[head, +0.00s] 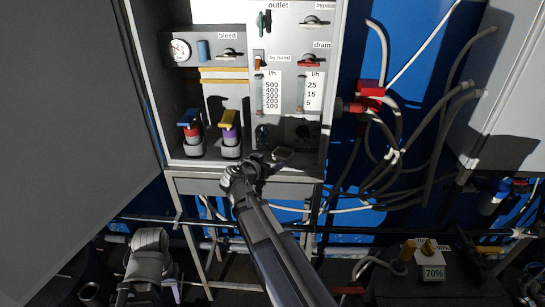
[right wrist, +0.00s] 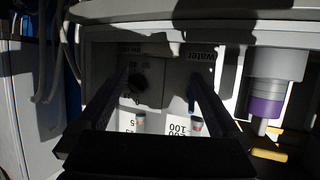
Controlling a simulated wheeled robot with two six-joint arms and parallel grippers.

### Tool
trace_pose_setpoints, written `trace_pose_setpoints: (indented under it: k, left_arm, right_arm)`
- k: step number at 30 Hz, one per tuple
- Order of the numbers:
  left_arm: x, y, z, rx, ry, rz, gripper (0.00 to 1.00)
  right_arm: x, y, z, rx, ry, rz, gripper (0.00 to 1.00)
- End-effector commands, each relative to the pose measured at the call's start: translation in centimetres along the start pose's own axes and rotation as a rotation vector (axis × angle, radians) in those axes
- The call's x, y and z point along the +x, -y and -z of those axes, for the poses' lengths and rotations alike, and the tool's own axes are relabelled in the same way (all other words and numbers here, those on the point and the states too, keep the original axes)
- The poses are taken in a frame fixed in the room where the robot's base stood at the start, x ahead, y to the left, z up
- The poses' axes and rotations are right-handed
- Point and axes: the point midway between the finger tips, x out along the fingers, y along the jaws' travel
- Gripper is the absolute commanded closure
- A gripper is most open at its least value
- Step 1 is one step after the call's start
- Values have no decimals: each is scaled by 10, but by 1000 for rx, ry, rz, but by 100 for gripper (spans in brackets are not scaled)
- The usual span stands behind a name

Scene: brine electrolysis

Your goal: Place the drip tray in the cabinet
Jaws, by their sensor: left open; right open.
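I cannot make out the drip tray for certain in either view. The grey cabinet (head: 247,179) stands open at the upper middle of the head view. My right gripper (head: 264,163) is at the front edge of its floor, on the right half. In the right wrist view my right gripper (right wrist: 163,75) is open, with nothing seen between its fingers. A panel with a black knob (right wrist: 138,85) shows beyond them. A small pale patch (head: 283,155) lies by this gripper, too unclear to name. My left gripper (head: 149,242) is low at the left, open, its fingers hardly visible.
A grey panel (head: 70,130) fills the left. A box reading 70% (head: 433,273) stands lower right.

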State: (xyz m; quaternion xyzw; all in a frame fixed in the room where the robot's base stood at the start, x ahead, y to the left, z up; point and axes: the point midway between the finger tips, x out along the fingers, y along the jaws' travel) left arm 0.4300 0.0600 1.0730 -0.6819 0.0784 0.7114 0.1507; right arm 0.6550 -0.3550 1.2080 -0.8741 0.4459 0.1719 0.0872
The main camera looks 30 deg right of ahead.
Motion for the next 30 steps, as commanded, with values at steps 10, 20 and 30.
trace_pose_setpoints:
  k: [10, 20, 30]
  left_arm:
    - [0, 0, 0, 0, 0, 0, 50]
    - [0, 0, 0, 0, 0, 0, 50]
    - [0, 0, 0, 0, 0, 0, 50]
  right_arm:
    - [-7, 1, -9, -22, 27, 0, 0]
    - [-149, 11, -172, -618, 606, 194, 0]
    - [-285, -8, -262, -1147, 983, 609, 0]
